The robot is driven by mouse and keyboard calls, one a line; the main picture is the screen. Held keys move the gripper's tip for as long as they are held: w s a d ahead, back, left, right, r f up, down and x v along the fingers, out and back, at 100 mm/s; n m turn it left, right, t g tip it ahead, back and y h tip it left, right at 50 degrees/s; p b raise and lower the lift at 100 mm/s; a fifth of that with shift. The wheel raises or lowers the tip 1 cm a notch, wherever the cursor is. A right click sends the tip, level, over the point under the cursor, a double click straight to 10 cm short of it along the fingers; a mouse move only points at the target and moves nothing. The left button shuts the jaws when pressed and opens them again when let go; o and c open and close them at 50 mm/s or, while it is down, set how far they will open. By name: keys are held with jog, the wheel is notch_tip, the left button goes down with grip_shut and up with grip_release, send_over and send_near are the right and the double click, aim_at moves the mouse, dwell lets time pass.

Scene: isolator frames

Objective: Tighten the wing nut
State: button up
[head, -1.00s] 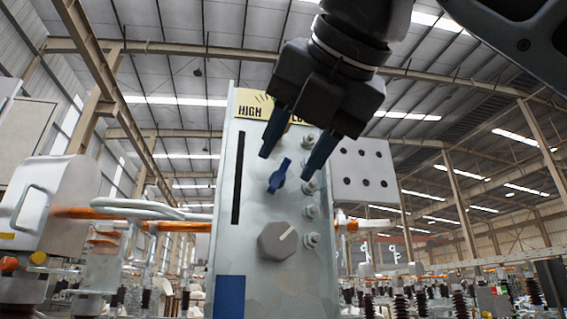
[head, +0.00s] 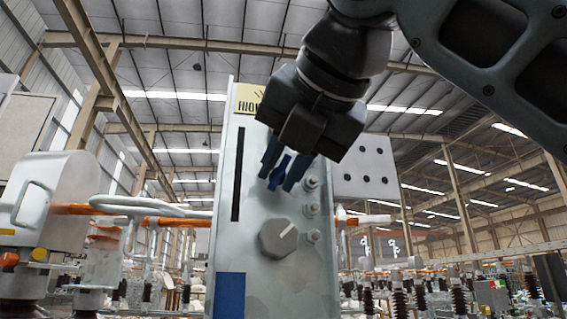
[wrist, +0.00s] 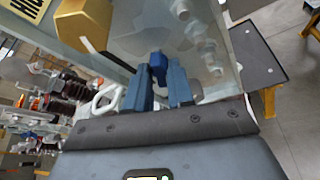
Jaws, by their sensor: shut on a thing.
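The blue wing nut (head: 280,172) sits on the front face of the grey upright panel (head: 262,200), above a grey hexagonal knob (head: 279,239). My gripper (head: 284,176) is at the wing nut, with one blue finger on each side of it, and is shut on it. In the wrist view, the wing nut (wrist: 158,66) shows between the two fingertips (wrist: 159,80). The fingers hide part of the nut's sides, and its threaded stud is not visible.
Several bolts (head: 312,209) run down the panel's right side, close to my right finger. A yellow warning label (head: 247,98) is at the top, partly covered by my gripper. A blue rectangle (head: 230,294) is low on the panel. A grey box (head: 363,167) stands to the right.

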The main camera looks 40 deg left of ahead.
grip_shut()
